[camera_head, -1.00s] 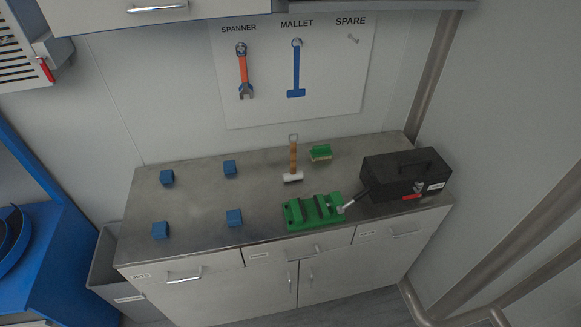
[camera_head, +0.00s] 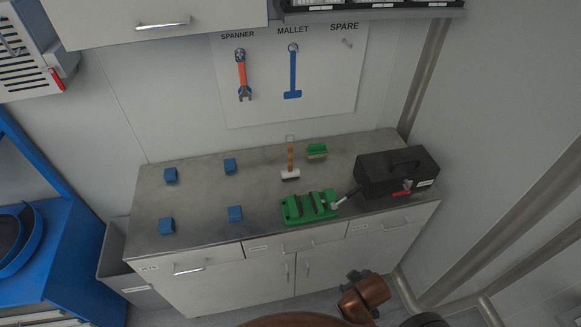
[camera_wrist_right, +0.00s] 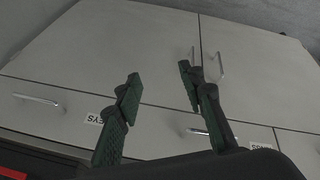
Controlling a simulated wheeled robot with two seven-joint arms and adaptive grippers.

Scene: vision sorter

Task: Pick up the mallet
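The mallet (camera_head: 290,160) has a wooden handle with a loop at its far end and a white and dark head. It is on the grey worktop (camera_head: 200,200), near the middle, with its head toward the front and its handle toward the wall. My right gripper (camera_wrist_right: 158,88) shows in the right wrist view with its two green fingers apart and nothing between them. It faces the cabinet doors and drawers below the worktop; the mallet is not in that view. My left gripper is not in view.
A green vise (camera_head: 310,206) stands in front of the mallet and a black toolbox (camera_head: 396,172) to its right. A green brush (camera_head: 317,152) lies beside it. Several blue cubes (camera_head: 235,214) are on the left.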

